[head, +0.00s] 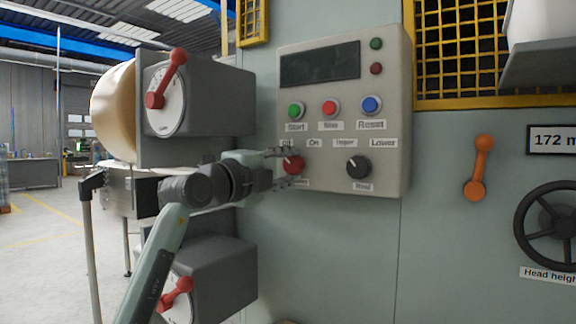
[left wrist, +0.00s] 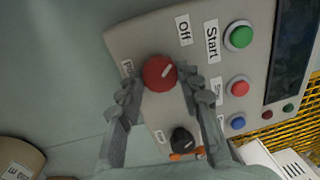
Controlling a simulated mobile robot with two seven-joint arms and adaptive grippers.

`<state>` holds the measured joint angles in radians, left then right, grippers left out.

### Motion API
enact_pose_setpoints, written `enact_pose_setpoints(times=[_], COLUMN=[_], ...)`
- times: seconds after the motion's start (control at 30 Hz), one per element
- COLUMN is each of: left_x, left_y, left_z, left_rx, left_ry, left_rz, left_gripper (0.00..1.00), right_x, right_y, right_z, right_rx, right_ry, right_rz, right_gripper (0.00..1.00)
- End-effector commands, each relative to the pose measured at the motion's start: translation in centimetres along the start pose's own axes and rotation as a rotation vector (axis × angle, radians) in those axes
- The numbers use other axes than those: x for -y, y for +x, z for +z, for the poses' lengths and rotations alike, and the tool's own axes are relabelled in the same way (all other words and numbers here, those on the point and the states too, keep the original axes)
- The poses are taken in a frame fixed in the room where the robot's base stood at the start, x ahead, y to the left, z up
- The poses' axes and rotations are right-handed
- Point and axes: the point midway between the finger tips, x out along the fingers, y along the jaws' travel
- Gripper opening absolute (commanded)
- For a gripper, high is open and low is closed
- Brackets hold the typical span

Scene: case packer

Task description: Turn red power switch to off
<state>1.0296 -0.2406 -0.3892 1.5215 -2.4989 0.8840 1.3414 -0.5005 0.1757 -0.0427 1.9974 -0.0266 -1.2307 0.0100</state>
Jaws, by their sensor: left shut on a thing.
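The red power switch (head: 293,165) is a round knob low on the left of the grey control panel (head: 345,205). In the head view the fingers partly cover the knob and the "Off" label. The "On" label (head: 315,143) is to the upper right of the knob. My right gripper is not in view.
A black knob (head: 358,167) is right of the red switch. Green (head: 296,110), red (head: 330,107) and blue (head: 371,105) buttons are above. Grey boxes with red levers (head: 167,78) stand left of the panel. An orange lever (head: 480,167) and handwheel (head: 553,222) are at right.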

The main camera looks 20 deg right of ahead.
Motion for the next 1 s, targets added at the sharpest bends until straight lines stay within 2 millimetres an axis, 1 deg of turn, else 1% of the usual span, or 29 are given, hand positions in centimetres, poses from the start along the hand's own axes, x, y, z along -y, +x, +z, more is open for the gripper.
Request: enact_pose_setpoints(times=[0.17,0.2,0.33,0.37,0.63,0.73,0.87,1.0], left_x=[0.0,0.0,0.0,0.0,0.0,0.0,-0.1,0.0], left_y=[0.0,0.0,0.0,0.0,-0.1,-0.7,-2.7,-5.8], left_z=[0.0,0.0,0.0,0.0,0.0,0.0,0.1,0.1], left_rx=[0.0,0.0,0.0,0.0,-0.001,0.0,0.001,0.001], left_ry=[-0.003,-0.003,-0.002,-0.002,-0.001,0.0,-0.001,0.001], left_rz=[-0.001,-0.001,-0.001,-0.001,0.0,-0.001,-0.001,-0.001], left_gripper=[0.06,0.39,0.55,0.56,0.56,0.56,0.56,0.56], right_x=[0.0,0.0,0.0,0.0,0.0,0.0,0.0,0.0], right_y=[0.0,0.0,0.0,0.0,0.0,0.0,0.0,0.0], right_z=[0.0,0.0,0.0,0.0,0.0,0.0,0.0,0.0], right_rx=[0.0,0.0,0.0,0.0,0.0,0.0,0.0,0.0], right_ry=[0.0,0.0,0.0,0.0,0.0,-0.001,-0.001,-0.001], right_rz=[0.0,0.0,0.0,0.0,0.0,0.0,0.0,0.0], right_gripper=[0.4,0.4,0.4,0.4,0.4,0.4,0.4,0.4])
